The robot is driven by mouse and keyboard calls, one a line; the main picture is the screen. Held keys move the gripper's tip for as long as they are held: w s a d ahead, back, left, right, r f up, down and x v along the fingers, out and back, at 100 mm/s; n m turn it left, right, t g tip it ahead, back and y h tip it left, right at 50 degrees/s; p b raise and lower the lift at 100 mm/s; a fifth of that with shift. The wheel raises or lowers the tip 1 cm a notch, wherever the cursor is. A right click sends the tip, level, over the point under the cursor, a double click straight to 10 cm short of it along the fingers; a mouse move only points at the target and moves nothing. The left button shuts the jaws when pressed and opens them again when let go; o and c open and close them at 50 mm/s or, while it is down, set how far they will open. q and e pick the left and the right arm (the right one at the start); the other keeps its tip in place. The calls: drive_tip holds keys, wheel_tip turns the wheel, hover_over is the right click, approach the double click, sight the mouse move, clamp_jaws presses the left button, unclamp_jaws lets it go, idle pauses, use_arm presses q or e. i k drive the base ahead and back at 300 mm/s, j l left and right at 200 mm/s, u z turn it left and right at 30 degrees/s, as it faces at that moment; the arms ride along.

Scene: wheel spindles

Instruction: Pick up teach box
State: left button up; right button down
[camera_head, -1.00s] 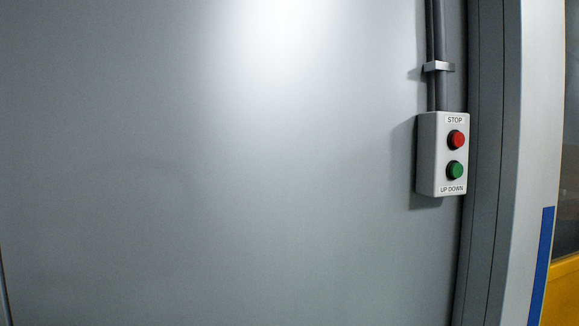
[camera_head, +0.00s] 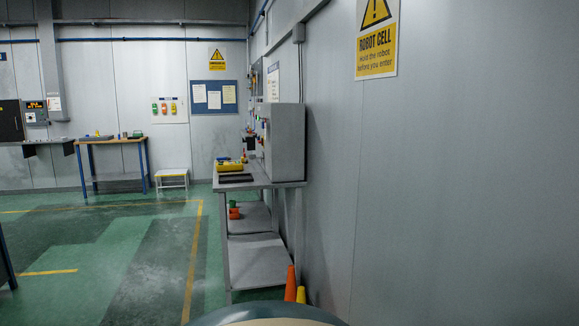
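A yellow item (camera_head: 229,166) lies on the top of a grey metal bench (camera_head: 262,185) along the right wall. It is small in the view, and I cannot tell whether it is the teach box. A dark flat item (camera_head: 236,178) lies just in front of it on the bench. Neither of my grippers shows in the head view.
A grey cabinet (camera_head: 287,140) stands on the bench against the wall. Orange (camera_head: 290,284) and yellow (camera_head: 301,295) cones stand by the bench's near end. A wooden-topped table (camera_head: 112,142) and a small stool (camera_head: 172,174) are at the back. Green floor left of the bench is clear.

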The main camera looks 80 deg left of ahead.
sight(237, 165)
drive_tip(key=u, duration=3.05)
drive_tip(key=i+u, duration=0.25)
drive_tip(key=i+j+u, duration=0.1)
drive_tip(key=u, duration=0.2)
drive_tip(key=i, duration=6.6)
drive_tip(key=l, duration=0.05)
